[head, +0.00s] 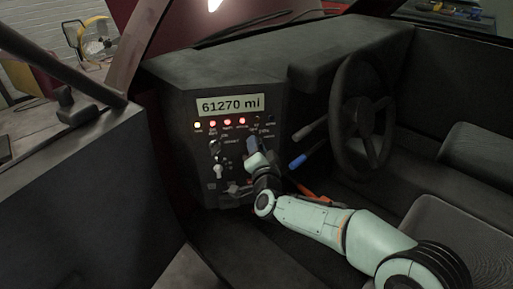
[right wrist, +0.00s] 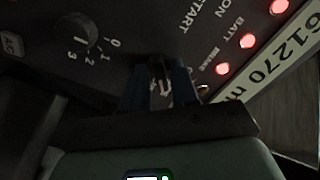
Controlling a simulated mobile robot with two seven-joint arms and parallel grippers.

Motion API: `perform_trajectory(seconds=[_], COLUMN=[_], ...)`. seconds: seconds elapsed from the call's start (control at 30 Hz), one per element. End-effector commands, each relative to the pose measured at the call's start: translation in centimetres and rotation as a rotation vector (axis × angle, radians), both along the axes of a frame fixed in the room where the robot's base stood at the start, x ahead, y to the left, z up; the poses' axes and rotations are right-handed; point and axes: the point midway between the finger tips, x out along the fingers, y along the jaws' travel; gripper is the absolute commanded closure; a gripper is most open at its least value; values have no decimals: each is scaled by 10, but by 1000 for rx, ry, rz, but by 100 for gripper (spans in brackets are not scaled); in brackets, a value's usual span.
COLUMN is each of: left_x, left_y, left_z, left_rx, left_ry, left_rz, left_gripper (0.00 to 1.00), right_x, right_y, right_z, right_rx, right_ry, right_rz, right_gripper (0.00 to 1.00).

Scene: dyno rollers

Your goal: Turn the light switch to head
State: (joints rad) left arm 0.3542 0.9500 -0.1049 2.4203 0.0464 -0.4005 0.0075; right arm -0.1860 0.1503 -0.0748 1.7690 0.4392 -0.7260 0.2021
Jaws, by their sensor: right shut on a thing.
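My right gripper (head: 252,148) reaches the dashboard panel at the centre of the head view, right of the ignition area. In the right wrist view its two dark blue fingers (right wrist: 158,85) are shut on a small dark knob (right wrist: 157,66), apparently the light switch, against the panel. The fingers hide most of the knob and its labels, so I cannot tell which setting it points to. My left gripper is not in view.
A rotary dial (right wrist: 76,34) marked 0 to 3 sits below the held knob. Warning lights (head: 228,123) glow under the mileage display (head: 230,105).

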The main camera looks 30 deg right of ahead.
Motion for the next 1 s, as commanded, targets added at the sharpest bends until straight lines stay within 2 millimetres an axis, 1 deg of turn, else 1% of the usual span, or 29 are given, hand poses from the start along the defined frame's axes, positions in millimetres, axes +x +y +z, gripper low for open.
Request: perform_trajectory(seconds=[0.2, 0.5, 0.7, 1.0], left_x=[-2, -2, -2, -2], left_y=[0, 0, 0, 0], left_z=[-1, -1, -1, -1], left_rx=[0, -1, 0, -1], left_ry=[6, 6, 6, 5], left_rz=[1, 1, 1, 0], left_gripper=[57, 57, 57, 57], right_x=[0, 0, 0, 0], right_y=[0, 0, 0, 0], right_z=[-1, -2, -2, -2], right_rx=[185, 379, 449, 484], right_ry=[-50, -105, -124, -134], right_rz=[0, 0, 1, 1], right_gripper=[100, 100, 100, 100])
